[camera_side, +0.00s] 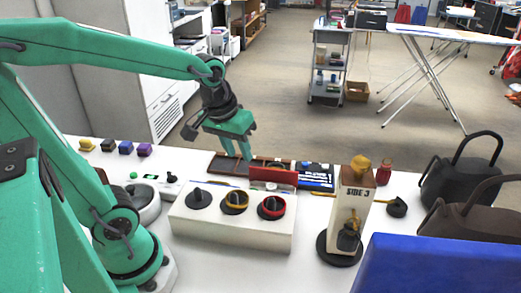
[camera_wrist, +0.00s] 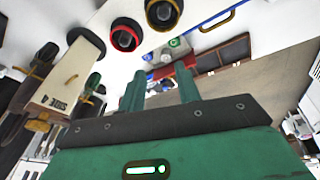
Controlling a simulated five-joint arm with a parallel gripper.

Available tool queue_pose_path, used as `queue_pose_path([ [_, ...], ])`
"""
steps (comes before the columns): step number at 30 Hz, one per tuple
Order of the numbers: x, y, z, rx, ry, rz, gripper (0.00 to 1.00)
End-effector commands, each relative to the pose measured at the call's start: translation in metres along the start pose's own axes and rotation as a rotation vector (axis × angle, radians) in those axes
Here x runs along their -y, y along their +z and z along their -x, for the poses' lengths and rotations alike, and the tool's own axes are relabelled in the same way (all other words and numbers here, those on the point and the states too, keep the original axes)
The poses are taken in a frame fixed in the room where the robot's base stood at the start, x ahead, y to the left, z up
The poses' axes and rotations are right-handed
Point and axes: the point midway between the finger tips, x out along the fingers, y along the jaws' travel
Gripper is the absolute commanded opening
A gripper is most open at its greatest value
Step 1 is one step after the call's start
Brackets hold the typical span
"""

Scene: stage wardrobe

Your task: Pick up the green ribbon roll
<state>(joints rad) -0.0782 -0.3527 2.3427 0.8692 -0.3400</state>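A small round green item with a pale centre (camera_wrist: 175,42), which looks like the green ribbon roll, shows in the wrist view between the white knob box and a red panel. My gripper (camera_side: 238,156) hangs over the dark compartment tray (camera_side: 222,164), left of the red panel. In the wrist view my gripper (camera_wrist: 160,90) has its two fingers apart with nothing held, the roll lying beyond the fingertips.
The white box (camera_side: 232,226) with three knobs stands in front. The red panel (camera_side: 273,176) rises behind it. A tall block (camera_side: 352,205) and dark bags (camera_side: 462,180) stand right. Small coloured cubes (camera_side: 126,147) and a round white device (camera_side: 145,205) are left.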

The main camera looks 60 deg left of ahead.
Motion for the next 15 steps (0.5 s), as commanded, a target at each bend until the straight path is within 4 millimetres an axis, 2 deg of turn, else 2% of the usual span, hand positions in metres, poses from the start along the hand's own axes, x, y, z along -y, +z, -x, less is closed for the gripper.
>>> queue_pose_path([
  [15,0.014,-0.040,-0.084,0.178,-0.114,0.406,0.33],
])
